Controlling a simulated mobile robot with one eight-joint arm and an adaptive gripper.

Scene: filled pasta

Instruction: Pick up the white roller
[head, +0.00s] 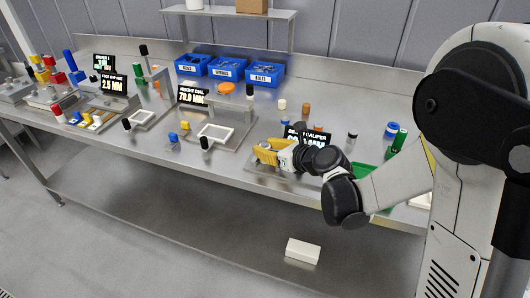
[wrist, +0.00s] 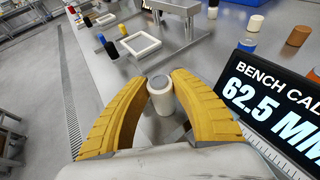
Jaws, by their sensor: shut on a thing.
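The white roller (wrist: 161,97) shows in the wrist view as a short white cylinder with a grey top, standing between the yellow fingers of my gripper (wrist: 160,84). The fingers are closed on it from both sides near its top. In the head view my gripper (head: 266,150) is low over the front part of the bench, and the roller is mostly hidden there by the fingers.
The bench caliper display (wrist: 270,95) stands close to the right of my gripper and reads 62.5 MM. A white square frame (head: 215,134) lies to the left. Blue bins (head: 228,68) stand at the back. Several small cylinders, including an orange-brown one (head: 305,109), stand behind.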

